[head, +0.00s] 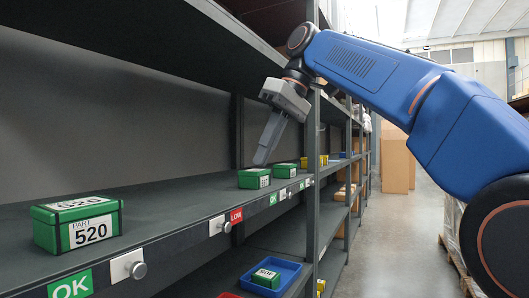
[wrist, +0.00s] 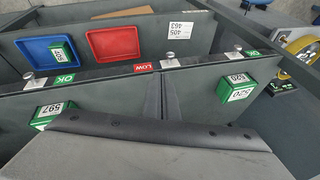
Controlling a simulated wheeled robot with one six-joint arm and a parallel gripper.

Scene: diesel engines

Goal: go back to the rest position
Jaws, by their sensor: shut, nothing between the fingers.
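My gripper (head: 262,157) hangs over the upper shelf in the head view, its fingers pointing down. The fingers are together and hold nothing. Its tip is just above and beside a small green box (head: 254,178) on the shelf; I cannot tell whether they touch. My blue arm reaches in from the right.
A green box marked 520 (head: 78,224) stands on the upper shelf (head: 170,205); it also shows in the wrist view (wrist: 236,88). A red LOW label (head: 236,215) and knobs line the shelf edge. Below are a blue tray (wrist: 30,56) and red tray (wrist: 115,43).

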